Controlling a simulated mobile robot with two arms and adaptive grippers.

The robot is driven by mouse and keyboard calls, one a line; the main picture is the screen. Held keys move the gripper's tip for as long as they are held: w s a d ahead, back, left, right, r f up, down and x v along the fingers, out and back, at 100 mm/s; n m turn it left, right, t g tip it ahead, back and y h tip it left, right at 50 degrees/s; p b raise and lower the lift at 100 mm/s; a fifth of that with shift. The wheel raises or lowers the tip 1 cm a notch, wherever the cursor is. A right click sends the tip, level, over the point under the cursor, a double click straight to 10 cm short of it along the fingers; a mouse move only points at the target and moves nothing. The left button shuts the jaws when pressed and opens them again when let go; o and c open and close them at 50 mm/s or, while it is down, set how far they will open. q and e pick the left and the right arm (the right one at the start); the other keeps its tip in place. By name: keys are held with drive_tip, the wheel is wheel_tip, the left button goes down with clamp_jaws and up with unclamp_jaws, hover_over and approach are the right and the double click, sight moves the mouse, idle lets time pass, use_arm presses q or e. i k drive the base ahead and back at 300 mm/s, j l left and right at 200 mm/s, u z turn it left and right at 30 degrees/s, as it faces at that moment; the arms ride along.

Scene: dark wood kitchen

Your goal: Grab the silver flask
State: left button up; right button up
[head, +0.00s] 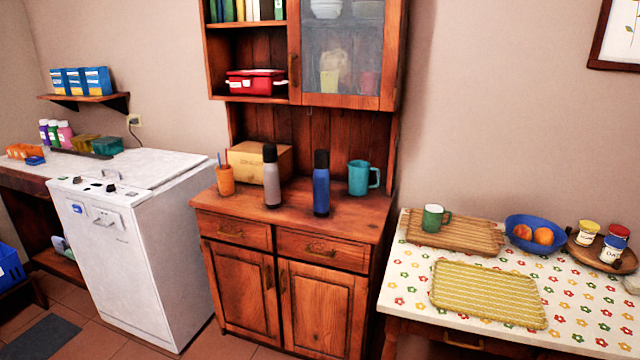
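The silver flask (271,178) stands upright on the counter of the wooden cabinet in the head view. It has a grey body and a dark cap. A blue flask (321,186) of similar shape with a black cap stands just to its right, a small gap apart. Neither of my grippers shows in the head view.
An orange cup (225,181) with utensils stands left of the silver flask, and a wooden box (245,160) behind it. A teal pitcher (360,178) stands right of the blue flask. A white appliance (140,240) and a flowered table (400,285) flank the cabinet.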

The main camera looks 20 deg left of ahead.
sight(271, 177)
drive_tip(key=i, duration=0.3)
drive_tip(key=i+u, duration=0.3)
drive_tip(key=i, duration=0.3)
drive_tip(key=i+l+u, duration=0.15)
drive_tip(key=i+u, duration=0.15)
drive_tip(key=i, duration=0.3)
